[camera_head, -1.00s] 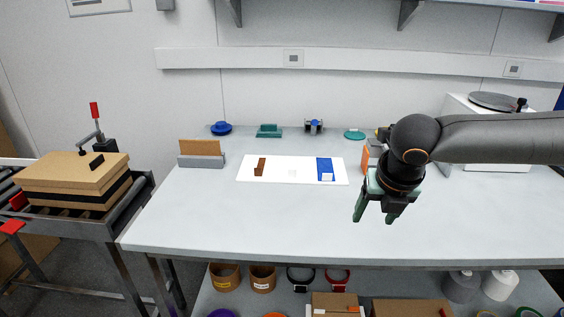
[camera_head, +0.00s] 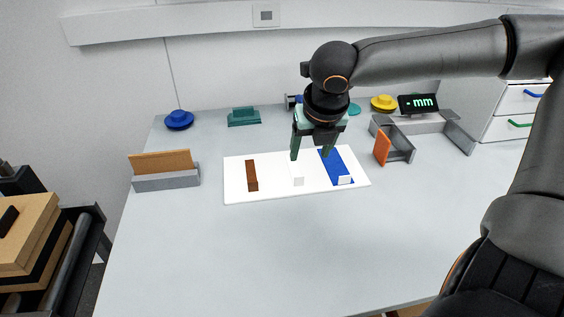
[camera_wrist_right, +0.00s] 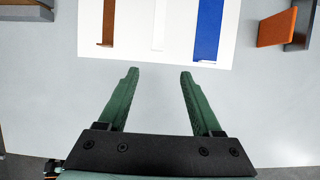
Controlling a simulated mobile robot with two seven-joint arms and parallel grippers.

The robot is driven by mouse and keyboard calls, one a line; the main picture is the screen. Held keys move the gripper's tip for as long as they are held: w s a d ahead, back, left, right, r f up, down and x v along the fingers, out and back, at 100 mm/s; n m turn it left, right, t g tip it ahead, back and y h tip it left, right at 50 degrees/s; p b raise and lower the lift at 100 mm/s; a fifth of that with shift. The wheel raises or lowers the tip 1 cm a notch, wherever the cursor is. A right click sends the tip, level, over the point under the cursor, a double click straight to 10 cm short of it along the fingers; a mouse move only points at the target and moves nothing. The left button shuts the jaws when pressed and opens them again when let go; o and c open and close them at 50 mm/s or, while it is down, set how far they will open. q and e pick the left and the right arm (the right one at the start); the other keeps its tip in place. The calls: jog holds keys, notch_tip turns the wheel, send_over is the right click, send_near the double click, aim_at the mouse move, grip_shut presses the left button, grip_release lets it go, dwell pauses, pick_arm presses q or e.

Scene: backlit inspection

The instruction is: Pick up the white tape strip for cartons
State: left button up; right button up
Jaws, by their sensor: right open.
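The white tape strip (camera_head: 297,175) lies on the white panel (camera_head: 236,189), hard to make out against it, with a greyish end toward the front. It lies between a brown strip (camera_head: 252,175) and a blue strip (camera_head: 336,165). My right gripper (camera_head: 310,157) is open and empty above the panel, its fingers pointing down and partly hiding the far end of the white strip. In the right wrist view the white strip (camera_wrist_right: 160,27) lies ahead of the gap between the open fingertips (camera_wrist_right: 159,74), apart from them. My left gripper is not in view.
A grey holder with a brown board (camera_head: 165,172) stands left of the panel. An orange plate and grey bracket (camera_head: 398,147) stand close on its right. Blue (camera_head: 179,120), green (camera_head: 244,116) and yellow (camera_head: 384,103) items line the back. The front table is clear.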

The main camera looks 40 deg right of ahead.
jog(key=b, duration=0.2)
send_near(299, 177)
notch_tip(299, 177, down, 3)
jog(key=shift+w+d+f, duration=0.15)
jog(key=shift+d+f, duration=0.25)
jog(key=shift+d, duration=0.2)
jog(key=b+x, duration=0.1)
jog(key=x, duration=0.3)
jog(key=shift+w+a+f+b, duration=0.1)
jog(key=shift+w+f+b, duration=0.1)
jog(key=shift+w+b, duration=0.25)
jog(key=shift+w+f, duration=0.2)
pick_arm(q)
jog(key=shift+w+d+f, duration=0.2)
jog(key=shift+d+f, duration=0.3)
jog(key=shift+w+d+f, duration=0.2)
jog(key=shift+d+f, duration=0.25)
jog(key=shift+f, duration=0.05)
pick_arm(e)
jog(key=shift+c, duration=0.2)
jog(key=c, duration=0.4)
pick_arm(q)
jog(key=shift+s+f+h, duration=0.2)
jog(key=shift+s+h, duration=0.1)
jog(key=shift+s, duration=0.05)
pick_arm(e)
grip_shut()
